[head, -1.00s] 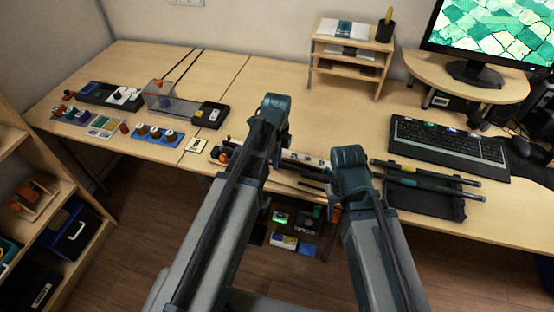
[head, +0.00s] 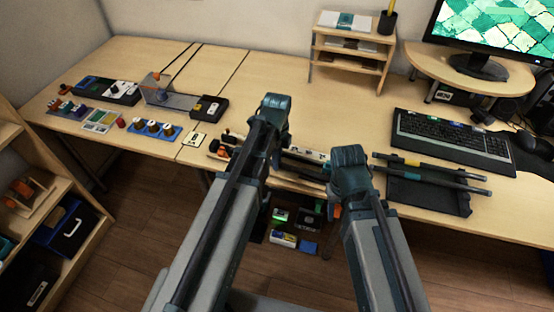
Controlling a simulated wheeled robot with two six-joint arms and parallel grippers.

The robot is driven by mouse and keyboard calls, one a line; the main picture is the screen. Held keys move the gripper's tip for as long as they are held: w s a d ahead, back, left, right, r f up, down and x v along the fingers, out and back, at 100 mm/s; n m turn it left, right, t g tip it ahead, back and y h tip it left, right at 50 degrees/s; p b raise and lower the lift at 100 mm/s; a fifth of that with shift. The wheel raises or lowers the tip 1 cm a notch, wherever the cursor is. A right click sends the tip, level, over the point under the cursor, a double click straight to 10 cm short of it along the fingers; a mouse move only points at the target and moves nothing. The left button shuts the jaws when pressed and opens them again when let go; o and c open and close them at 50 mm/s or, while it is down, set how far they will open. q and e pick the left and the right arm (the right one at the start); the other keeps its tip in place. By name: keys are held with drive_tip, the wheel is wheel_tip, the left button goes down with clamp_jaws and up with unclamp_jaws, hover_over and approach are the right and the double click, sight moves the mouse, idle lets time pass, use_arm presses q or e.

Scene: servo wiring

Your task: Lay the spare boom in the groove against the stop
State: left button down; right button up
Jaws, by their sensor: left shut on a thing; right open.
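Two dark rods lie side by side at the right: one with a yellow band (head: 412,162) and one with a teal band (head: 428,179). They lie over a black tray (head: 435,200); I cannot tell which is the spare boom. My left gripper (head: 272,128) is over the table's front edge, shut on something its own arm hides. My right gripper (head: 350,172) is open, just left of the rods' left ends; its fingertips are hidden. Between the grippers, a pale strip with dark marks (head: 305,153) and dark slim parts show partly. The groove and stop cannot be made out.
A keyboard (head: 453,140) lies behind the rods. A wooden paper rack (head: 350,52) stands at the back. Small parts and a black box (head: 208,108) sit at the left. The table middle behind my grippers is clear. Bins (head: 290,220) show below the front edge.

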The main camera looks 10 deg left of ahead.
use_arm(q)
drive_tip(key=shift+w+a, duration=0.1)
drive_tip(key=shift+a, duration=0.5)
idle(0.3)
drive_tip(key=c, duration=0.7)
unclamp_jaws()
wheel_tip(320, 180, up, 14)
drive_tip(key=p, duration=1.3)
drive_tip(key=shift+f+p, duration=0.1)
drive_tip(key=shift+p, duration=0.3)
